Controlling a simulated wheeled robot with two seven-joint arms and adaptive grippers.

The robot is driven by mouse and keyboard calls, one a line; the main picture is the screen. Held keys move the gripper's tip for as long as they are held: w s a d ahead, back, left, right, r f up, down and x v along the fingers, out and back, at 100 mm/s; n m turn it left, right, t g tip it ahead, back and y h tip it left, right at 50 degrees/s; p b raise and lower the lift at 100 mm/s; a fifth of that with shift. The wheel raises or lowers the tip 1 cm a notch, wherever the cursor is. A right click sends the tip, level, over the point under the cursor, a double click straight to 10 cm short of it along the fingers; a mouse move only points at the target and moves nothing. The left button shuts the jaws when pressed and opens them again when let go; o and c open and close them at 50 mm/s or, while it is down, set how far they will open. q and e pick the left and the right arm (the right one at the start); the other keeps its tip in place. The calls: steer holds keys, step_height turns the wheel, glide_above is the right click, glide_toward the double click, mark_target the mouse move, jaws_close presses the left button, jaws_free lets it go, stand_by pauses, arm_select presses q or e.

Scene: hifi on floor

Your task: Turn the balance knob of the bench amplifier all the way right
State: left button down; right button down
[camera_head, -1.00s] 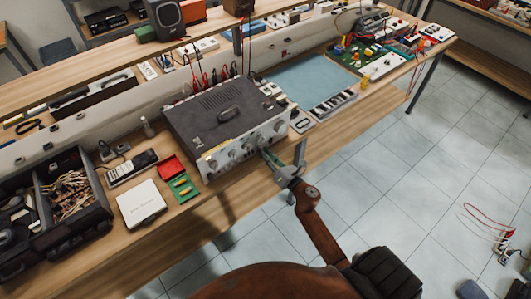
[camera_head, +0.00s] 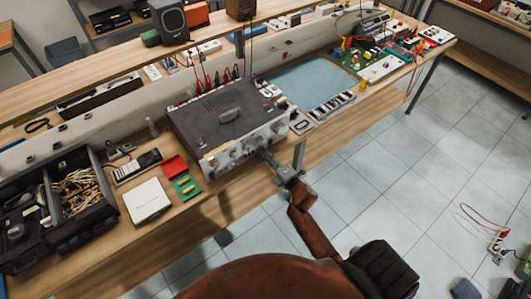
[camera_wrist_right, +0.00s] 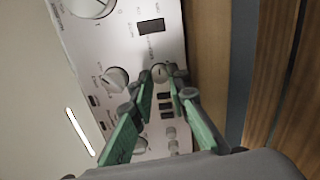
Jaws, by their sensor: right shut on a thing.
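The bench amplifier (camera_head: 228,122) is a dark-topped box with a silver front carrying several knobs, standing at the bench's front edge. My right gripper (camera_head: 262,154) reaches its front from below right. In the right wrist view, the green fingers of the gripper (camera_wrist_right: 161,75) are shut on a small silver knob (camera_wrist_right: 159,72) with a dark pointer line. Their tips partly hide its sides. I cannot read its label, so I cannot confirm that it is the balance knob. My left gripper is not in view.
Another knob (camera_wrist_right: 115,79) and a large dial (camera_wrist_right: 91,6) are close by on the panel. The blue mat (camera_head: 309,83) is mostly clear.

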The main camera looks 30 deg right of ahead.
steer(key=m+p, duration=0.2)
steer(key=m, duration=0.2)
steer(key=shift+r+m, duration=0.1)
steer(key=shift+m, duration=0.2)
steer(key=shift+m+p, duration=0.85)
steer(key=shift+m, duration=0.45)
steer(key=c, duration=1.8)
jaws_free()
steer(key=shift+c, duration=0.2)
steer(key=s+d, duration=0.1)
steer(key=s, duration=1.1)
